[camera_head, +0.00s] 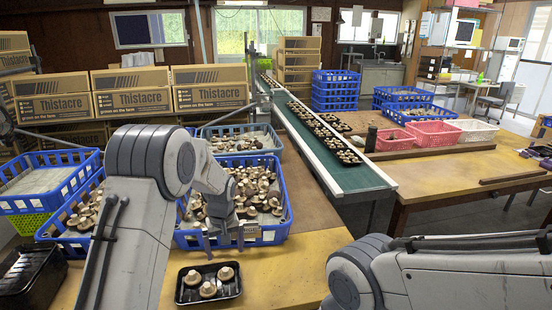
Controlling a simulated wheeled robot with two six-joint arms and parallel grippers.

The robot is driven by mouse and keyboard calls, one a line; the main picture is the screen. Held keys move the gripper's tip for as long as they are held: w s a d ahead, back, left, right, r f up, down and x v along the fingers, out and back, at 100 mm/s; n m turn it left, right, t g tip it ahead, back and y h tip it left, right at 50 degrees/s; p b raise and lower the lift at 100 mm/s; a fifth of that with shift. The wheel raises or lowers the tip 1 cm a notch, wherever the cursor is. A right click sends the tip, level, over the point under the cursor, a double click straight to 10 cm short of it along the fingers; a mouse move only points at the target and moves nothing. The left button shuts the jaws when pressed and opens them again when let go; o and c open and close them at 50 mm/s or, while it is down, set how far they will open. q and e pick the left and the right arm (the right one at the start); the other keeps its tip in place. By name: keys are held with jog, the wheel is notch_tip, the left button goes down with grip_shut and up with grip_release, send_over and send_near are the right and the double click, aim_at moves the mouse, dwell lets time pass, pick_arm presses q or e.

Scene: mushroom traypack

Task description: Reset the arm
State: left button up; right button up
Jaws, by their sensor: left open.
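My left gripper (223,240) hangs in front of the near wall of a blue crate of mushrooms (268,236), with its fingers pointing down. Its jaws are open and I see nothing between them. A small black tray (208,301) lies just below it on the yellow table and holds 3 mushrooms (208,289). The gripper looks apart from the tray. My right arm reaches in from the lower right; its gripper is out of view.
Another blue crate with mushrooms (60,240) stands behind my left arm. A green conveyor (350,178) carries several filled black trays away to the back. Stacked black trays (28,285) are at the lower left. Table space right of the small tray is clear.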

pick_arm(q)
jog(key=s+d+r+m+h, duration=0.1)
jog(key=s+d+r+m, duration=0.75)
jog(key=s+d, duration=0.65)
jog(key=s+r+m, duration=0.2)
jog(key=s, duration=0.8)
jog(key=s+r+m+g, duration=0.1)
jog(key=s+m, duration=0.1)
jog(key=s, duration=0.7)
jog(key=shift+s+r+h, duration=0.35)
jog(key=shift+h, duration=0.05)
